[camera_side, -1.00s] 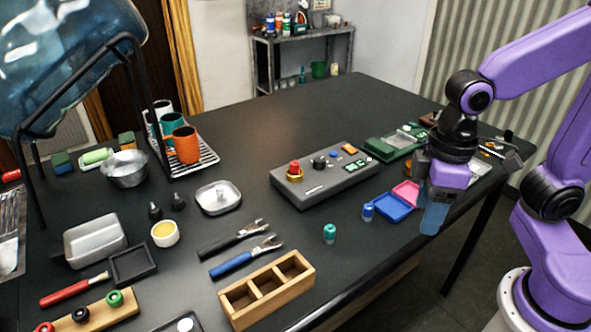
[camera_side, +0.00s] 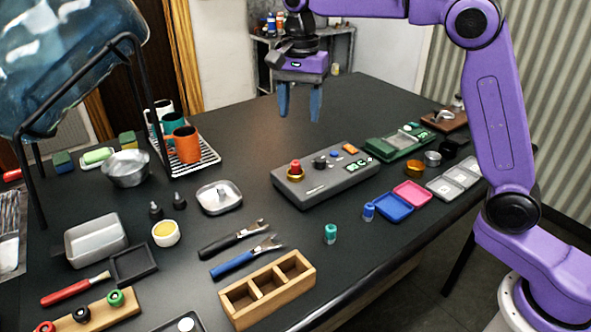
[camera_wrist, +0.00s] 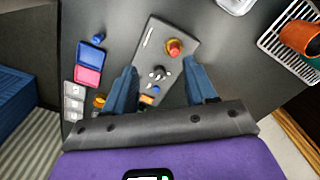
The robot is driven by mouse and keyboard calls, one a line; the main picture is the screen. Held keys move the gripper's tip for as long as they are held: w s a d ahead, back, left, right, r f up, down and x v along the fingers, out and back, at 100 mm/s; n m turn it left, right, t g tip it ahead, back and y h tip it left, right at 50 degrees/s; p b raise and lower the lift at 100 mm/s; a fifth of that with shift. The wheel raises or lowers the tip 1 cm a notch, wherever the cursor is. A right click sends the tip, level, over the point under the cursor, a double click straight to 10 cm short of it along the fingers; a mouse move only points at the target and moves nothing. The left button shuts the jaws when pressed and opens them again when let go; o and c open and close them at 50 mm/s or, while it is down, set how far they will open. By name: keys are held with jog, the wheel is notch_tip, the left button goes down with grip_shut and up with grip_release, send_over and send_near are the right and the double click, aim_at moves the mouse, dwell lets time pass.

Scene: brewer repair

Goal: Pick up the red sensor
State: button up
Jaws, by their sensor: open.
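The red sensor (camera_side: 295,167) appears to be the small red piece standing upright in a brass ring on the near left end of the grey control box (camera_side: 325,180). It also shows in the wrist view as a red spot (camera_wrist: 174,47) near the far end of the box (camera_wrist: 165,62). My gripper (camera_side: 300,115) is open and empty, high above the table behind the grey box. In the wrist view its blue fingers (camera_wrist: 163,74) are spread to either side of the box, and the sensor lies beyond the fingertips. Nothing touches the sensor.
Beside the grey box stand a green device (camera_side: 395,143), blue tray (camera_side: 392,207) and pink tray (camera_side: 412,193). A silver dish (camera_side: 219,198) lies left of it. Mugs (camera_side: 185,145) stand on a rack at the back left. The table behind the box is clear.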

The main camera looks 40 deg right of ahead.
jog(key=w+d+m, duration=0.3)
jog(key=w+m, duration=0.2)
send_over(295, 163)
jog(key=f, duration=1.1)
jog(key=shift+s+f, duration=0.2)
jog(key=shift+f, duration=0.05)
jog(key=shift+w+f, duration=0.15)
jog(key=shift+f, duration=2.45)
grip_shut()
